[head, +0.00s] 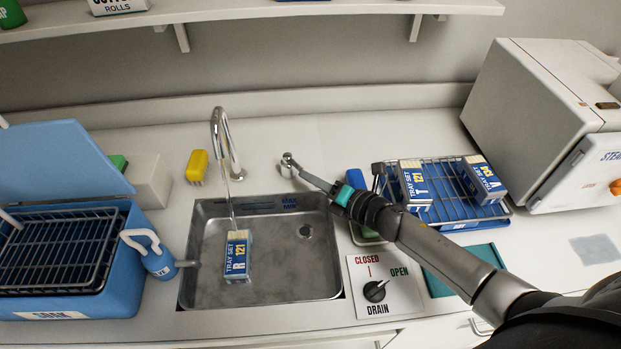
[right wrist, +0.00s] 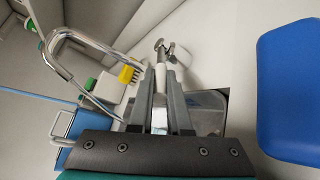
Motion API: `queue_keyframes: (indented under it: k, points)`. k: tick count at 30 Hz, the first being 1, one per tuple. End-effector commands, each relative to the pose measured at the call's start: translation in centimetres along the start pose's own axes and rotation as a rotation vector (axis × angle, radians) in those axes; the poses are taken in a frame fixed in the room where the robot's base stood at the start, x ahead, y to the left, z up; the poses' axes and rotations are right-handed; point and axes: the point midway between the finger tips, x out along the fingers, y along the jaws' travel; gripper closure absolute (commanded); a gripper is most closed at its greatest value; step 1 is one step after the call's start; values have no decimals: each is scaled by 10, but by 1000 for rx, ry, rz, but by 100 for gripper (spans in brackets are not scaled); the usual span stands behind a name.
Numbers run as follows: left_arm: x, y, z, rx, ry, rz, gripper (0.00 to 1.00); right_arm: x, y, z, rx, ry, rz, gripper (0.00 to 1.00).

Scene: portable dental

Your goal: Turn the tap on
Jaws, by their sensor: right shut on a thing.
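The chrome tap spout (head: 222,142) curves over the left part of the steel sink (head: 318,278). A thin stream of water appears to run from it onto the blue and white tray set R (head: 237,257) in the sink. The tap's lever handle (head: 288,163) stands at the sink's back edge, right of the spout. My right gripper (head: 306,178) is shut on the handle, reaching in from the right. In the right wrist view the handle (right wrist: 163,48) shows at the fingertips, with the spout (right wrist: 62,55) to the left. My left gripper is not in view.
A yellow brush (head: 197,166) stands behind the sink. A blue soak bin (head: 70,307) is at the left. A wire rack (head: 446,213) holds tray sets at the right, near a white steriliser (head: 545,110).

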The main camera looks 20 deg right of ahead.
Motion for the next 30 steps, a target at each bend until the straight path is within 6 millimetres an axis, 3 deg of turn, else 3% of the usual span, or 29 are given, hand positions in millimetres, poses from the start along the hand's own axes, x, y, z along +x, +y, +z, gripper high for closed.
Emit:
queue_keyframes:
  k: [2,3,10,20,30]
  points:
    - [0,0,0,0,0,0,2,0,0,-1,0,1,-1,100]
    - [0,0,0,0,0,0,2,0,0,-1,0,1,-1,81]
    - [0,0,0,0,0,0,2,0,0,-1,0,0,-1,55]
    - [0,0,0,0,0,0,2,-2,0,0,-1,0,-1,54]
    - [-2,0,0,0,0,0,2,-45,-1,-1,-1,1,-4,54]
